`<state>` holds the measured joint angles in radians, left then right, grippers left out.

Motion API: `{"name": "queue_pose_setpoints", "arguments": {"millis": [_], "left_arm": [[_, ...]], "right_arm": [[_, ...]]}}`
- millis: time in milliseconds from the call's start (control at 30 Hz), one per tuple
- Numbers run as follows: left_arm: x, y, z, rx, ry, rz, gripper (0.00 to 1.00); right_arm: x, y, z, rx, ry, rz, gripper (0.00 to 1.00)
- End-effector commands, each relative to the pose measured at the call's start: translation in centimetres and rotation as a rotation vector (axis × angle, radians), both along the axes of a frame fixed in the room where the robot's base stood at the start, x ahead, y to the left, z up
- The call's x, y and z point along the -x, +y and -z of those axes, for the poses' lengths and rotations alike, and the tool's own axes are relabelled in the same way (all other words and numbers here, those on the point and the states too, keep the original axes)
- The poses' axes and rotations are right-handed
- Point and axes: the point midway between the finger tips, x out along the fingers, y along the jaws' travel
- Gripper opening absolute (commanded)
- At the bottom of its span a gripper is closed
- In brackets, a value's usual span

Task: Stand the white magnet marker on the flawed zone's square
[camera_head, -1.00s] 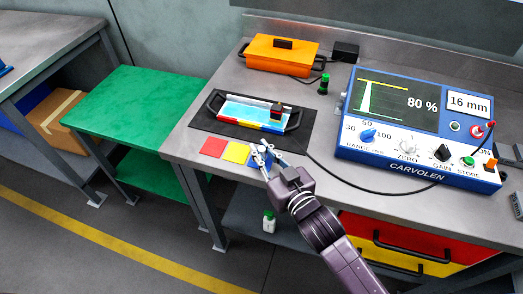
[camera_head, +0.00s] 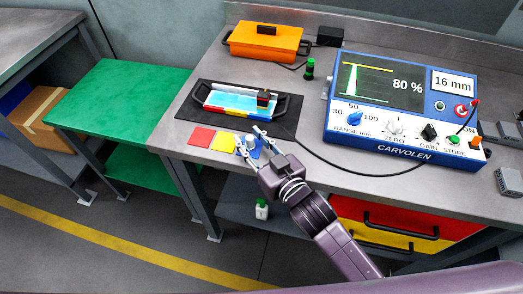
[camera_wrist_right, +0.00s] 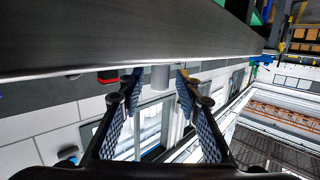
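Three flat squares lie on the bench's front edge: red (camera_head: 202,137), yellow (camera_head: 224,142) and blue (camera_head: 253,153). The small white marker (camera_head: 249,142) stands at the blue square, partly hidden by my fingers. My right gripper (camera_head: 248,141) has a finger on either side of it. In the right wrist view, a pale cylinder (camera_wrist_right: 160,77), seemingly the marker, shows between the fingertips of the open right gripper (camera_wrist_right: 156,79), with gaps on both sides. My left gripper is not in view.
Behind the squares, a handled tray (camera_head: 207,104) with red, yellow and blue front zones sits on a dark mat (camera_head: 190,117). A dark probe (camera_head: 263,98) stands at its right end. The blue tester (camera_head: 400,148) reads 80 %; its black cable crosses the bench.

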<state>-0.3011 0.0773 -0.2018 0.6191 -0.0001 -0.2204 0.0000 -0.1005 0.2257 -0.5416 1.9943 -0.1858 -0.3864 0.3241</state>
Motion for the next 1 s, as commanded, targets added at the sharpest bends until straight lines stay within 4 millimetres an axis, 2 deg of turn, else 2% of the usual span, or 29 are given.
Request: {"name": "queue_pose_setpoints", "arguments": {"millis": [500, 700, 1000], "left_arm": [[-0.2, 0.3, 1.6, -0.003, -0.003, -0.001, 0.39], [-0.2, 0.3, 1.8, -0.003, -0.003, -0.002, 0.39], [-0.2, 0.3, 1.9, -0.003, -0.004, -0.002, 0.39]], "right_arm": [[8.3, -4.2, -1.1, 0.002, 0.004, 0.000, 0.32], [9.8, -5.1, -1.4, 0.002, 0.003, 0.001, 0.32], [10.2, -5.2, -1.6, 0.001, 0.002, 0.001, 0.32]]}}
